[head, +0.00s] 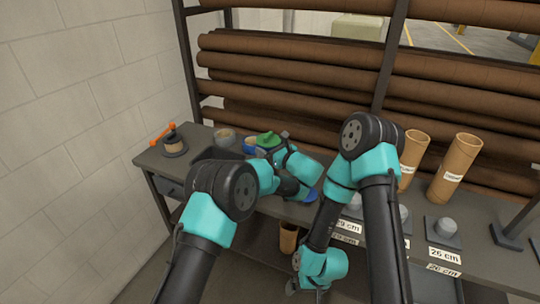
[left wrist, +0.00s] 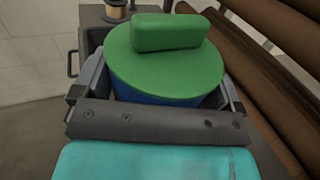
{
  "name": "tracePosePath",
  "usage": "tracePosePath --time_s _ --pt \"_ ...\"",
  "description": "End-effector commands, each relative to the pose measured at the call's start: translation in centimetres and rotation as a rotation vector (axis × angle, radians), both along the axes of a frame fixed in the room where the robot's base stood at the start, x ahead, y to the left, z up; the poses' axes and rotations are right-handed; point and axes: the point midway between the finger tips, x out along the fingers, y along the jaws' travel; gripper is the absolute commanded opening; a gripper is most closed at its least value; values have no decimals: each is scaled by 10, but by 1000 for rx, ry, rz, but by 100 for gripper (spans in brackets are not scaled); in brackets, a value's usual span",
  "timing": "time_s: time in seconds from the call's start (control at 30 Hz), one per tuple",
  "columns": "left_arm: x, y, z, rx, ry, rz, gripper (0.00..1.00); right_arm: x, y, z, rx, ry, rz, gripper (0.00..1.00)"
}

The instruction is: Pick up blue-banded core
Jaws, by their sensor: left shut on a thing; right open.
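My left gripper (head: 265,146) is shut on a round piece with a green top (head: 268,139) and a blue side, over the back left of the bench. In the left wrist view the green disc (left wrist: 160,72) with its green block handle sits between the jaws (left wrist: 155,95), with blue (left wrist: 165,100) below its rim. I cannot tell whether it touches the bench. My right gripper (head: 298,286) is open, low in front of the bench, with its fingers partly hidden.
Two labelled brown tubes (head: 456,168) stand at the right of the bench (head: 505,262). Grey pegs on bases (head: 445,228) stand near length labels. Long brown rolls (head: 290,65) fill the rack behind. A short tube (head: 288,238) is lower down.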

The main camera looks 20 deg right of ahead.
Motion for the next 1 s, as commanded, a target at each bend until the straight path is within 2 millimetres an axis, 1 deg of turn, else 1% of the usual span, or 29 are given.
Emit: tracePosePath --time_s 0.03,0.2,0.3,0.4,0.53,1.0 --pt "0 0 13 -2 -5 0 46 0 0 0 0 0 0 100" --pt "0 0 43 -3 -4 1 46 0 0 0 0 0 0 100" --pt "0 0 56 -2 -2 0 46 0 0 0 0 0 0 100" --pt "0 0 64 -1 -2 0 46 0 0 0 0 0 0 100" --pt "0 0 67 -1 0 0 46 0 0 0 0 0 0 100" --pt "0 0 67 0 -1 0 46 0 0 0 0 0 0 100"
